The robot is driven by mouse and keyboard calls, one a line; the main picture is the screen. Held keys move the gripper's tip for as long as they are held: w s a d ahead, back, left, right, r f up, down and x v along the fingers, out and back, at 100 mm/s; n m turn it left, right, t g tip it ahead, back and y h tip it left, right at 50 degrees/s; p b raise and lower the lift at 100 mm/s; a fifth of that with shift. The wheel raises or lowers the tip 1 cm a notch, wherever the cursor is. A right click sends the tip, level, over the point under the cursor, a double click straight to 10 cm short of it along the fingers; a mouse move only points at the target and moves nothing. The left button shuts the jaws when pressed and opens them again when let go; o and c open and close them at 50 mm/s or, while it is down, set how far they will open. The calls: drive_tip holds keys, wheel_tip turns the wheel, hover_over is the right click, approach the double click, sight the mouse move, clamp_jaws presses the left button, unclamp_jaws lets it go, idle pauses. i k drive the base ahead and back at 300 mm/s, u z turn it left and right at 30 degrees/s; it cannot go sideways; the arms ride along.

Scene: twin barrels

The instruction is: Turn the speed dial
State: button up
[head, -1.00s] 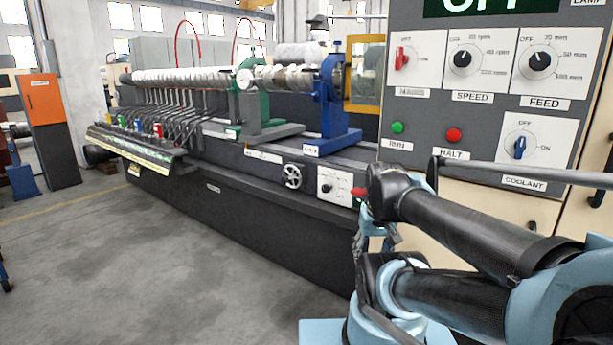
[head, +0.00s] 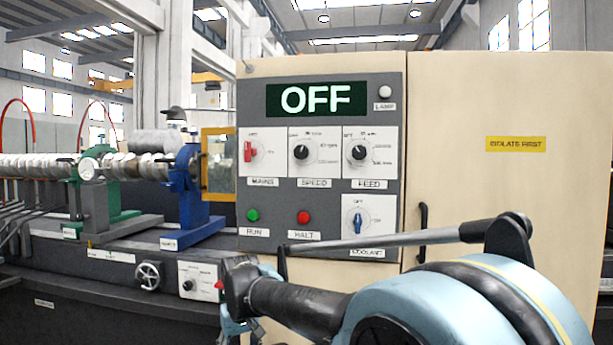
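The speed dial (head: 302,152) is a black round knob on a white plate, with a SPEED label below it. It sits in the middle of the top row on the grey control panel (head: 390,95). Its exact pointer direction is too small to read. The display (head: 315,99) above reads OFF. My arm crosses the lower right of the head view, in front of the cabinet and below the dial. No part of my arm touches the dial. I cannot make out my gripper's fingers in this view.
A red mains switch (head: 248,151) is left of the dial and a black feed knob (head: 359,153) is right. Below are a green run button (head: 253,215), a red halt button (head: 303,217) and a blue coolant switch (head: 358,222). The lathe bed extends left.

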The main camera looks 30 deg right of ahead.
sight(301, 151)
drive_tip(key=u, duration=1.4)
drive_tip(key=k, duration=1.6)
drive_tip(key=z, duration=0.5)
drive_tip(key=i, duration=1)
drive_tip(key=u, duration=0.1)
